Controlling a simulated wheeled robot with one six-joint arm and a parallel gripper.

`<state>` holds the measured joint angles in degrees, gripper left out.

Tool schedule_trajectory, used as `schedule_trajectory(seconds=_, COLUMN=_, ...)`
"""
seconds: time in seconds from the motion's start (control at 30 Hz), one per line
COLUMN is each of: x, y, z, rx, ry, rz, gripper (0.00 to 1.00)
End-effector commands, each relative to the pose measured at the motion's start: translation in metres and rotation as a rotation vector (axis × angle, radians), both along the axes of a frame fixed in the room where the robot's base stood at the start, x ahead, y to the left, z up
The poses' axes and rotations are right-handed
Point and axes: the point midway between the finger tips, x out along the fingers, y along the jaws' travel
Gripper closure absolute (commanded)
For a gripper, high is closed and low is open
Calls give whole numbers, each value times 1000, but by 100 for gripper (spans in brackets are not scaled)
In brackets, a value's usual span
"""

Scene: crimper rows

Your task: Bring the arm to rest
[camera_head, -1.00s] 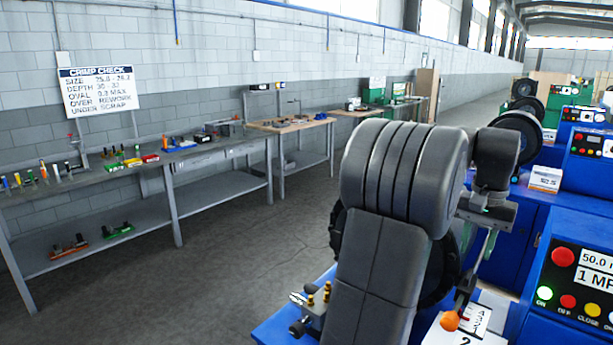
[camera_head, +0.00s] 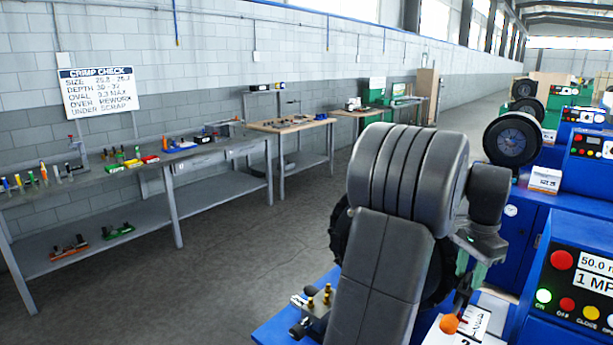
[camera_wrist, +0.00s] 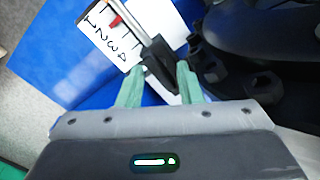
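My gripper (camera_head: 470,272) hangs at the end of my bent arm, over the blue machine at the lower right of the head view. In the wrist view its two green fingers (camera_wrist: 160,80) stand apart. A black block on a metal rod (camera_wrist: 158,66) shows between and beyond the fingertips; I cannot tell whether they touch it. A white numbered card (camera_wrist: 112,38) with a red pointer lies past the fingers. In the head view an orange ball knob (camera_head: 449,323) sits below the gripper, beside the card (camera_head: 474,324). My arm hides part of the machine.
A control panel (camera_head: 582,282) with lit buttons stands right of my gripper. A black reel (camera_head: 512,140) and a white box (camera_head: 545,180) are behind it. Brass fittings (camera_head: 318,298) sit left of my arm. A long grey bench (camera_head: 215,150) lines the wall, with open floor before it.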

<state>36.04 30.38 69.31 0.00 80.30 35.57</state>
Motion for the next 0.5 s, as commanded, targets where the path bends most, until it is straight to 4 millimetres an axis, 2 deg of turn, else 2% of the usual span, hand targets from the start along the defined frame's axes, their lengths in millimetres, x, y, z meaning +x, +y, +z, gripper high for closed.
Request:
schedule_trajectory(seconds=0.3, x=0, y=0, z=0, rx=0, ry=0, rz=-229, gripper=67)
schedule_trajectory(seconds=0.5, x=0, y=0, z=0, rx=0, ry=0, rz=-299, gripper=67)
